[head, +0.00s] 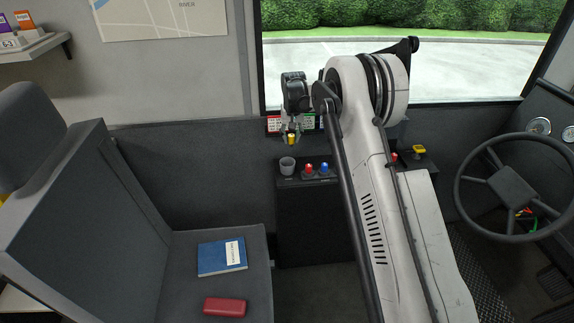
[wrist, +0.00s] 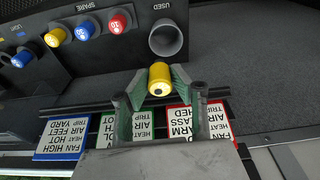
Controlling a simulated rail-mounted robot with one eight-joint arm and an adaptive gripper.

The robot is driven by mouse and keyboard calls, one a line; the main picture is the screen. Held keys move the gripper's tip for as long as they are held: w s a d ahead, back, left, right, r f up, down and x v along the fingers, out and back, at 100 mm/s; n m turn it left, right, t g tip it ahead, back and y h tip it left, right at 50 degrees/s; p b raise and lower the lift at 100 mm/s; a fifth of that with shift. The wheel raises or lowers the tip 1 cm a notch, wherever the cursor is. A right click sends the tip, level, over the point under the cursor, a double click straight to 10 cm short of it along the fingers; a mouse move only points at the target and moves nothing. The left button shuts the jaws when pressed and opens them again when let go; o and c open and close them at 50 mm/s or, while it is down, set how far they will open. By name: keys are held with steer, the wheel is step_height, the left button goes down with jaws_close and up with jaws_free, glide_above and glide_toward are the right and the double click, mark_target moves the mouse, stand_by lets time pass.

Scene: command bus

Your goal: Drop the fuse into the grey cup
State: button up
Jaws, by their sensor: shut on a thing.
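A yellow fuse (head: 291,139) is held between the fingertips of my gripper (head: 291,136). The wrist view shows the yellow fuse (wrist: 159,79) end-on between the greenish finger pads of my gripper (wrist: 158,90). The grey cup (head: 287,166) stands on the left end of the dark console top, below the fuse in the head view. In the wrist view the grey cup (wrist: 166,40) is open-mouthed, beside the word USED, and apart from the fuse. Its inside looks empty, though the bottom is hard to see.
Red (wrist: 119,23), blue (wrist: 85,30) and yellow (wrist: 55,38) fuses stand in the SPARE row beside the cup. Label cards in red (wrist: 190,122), green (wrist: 110,128) and blue (wrist: 60,139) frames lie near my fingers. A seat holds a blue book (head: 222,257) and red case (head: 224,306).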

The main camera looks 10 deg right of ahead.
steer(key=shift+f+b, duration=0.9)
steer(key=shift+f, duration=2.1)
steer(key=o, duration=0.9)
steer(key=r, duration=0.4)
steer(key=s+r, duration=0.1)
steer(key=r, duration=0.7)
steer(key=shift+s, duration=0.4)
